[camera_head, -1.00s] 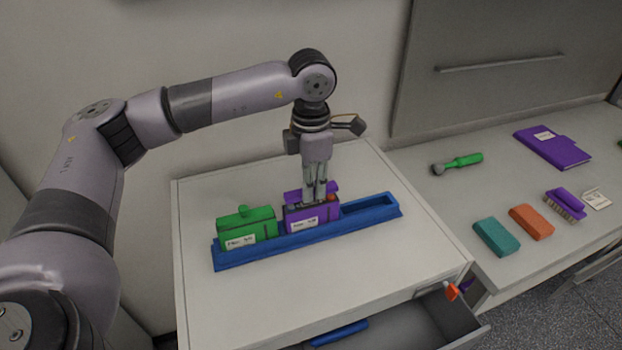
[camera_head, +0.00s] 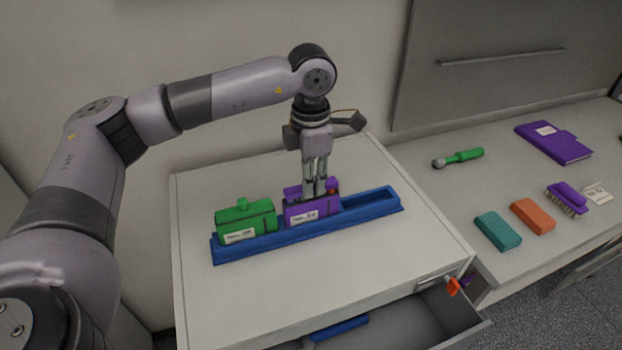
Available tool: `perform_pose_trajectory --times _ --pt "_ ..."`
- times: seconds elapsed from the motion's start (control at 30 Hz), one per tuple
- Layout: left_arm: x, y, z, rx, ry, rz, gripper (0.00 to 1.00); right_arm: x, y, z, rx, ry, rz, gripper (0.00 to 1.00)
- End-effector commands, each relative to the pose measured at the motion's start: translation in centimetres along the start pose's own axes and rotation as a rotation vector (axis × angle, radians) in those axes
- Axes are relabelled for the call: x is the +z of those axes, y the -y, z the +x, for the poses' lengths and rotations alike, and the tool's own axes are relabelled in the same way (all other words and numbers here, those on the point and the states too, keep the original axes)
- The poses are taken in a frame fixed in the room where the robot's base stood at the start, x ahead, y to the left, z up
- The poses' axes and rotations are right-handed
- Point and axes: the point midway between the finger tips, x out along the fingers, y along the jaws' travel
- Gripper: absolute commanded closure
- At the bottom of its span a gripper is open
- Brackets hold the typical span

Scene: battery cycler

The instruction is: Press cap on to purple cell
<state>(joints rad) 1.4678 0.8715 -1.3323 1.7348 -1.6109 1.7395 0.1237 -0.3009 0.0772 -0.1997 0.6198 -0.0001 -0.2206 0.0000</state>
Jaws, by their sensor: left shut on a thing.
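The purple cell (camera_head: 312,212) stands upright in the blue rack (camera_head: 372,205), to the right of the green cell (camera_head: 246,226). My left gripper (camera_head: 314,194) points straight down over the purple cell, shut on the purple cap (camera_head: 291,194). The cap's ends show on both sides of the fingers, at the top of the cell. A bit of a red terminal shows near the cap's right end. The fingers hide the cap's middle, and I cannot tell whether the cap is fully seated. My right gripper is not in view.
The rack's right slot is empty. Below, an open drawer (camera_head: 405,330) holds a blue thing (camera_head: 340,329). On the right counter lie a green-handled tool (camera_head: 460,158), purple folder (camera_head: 553,143), purple brush (camera_head: 567,198), and teal (camera_head: 497,231) and orange (camera_head: 532,216) blocks.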

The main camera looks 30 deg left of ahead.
Motion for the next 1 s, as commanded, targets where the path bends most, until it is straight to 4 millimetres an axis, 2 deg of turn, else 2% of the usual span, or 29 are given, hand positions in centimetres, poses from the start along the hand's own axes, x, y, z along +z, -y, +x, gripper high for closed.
perform_pose_trajectory --times 1.0 --pt "0.02 0.03 0.17 0.0 0.001 0.0 0.97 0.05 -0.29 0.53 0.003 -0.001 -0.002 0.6"
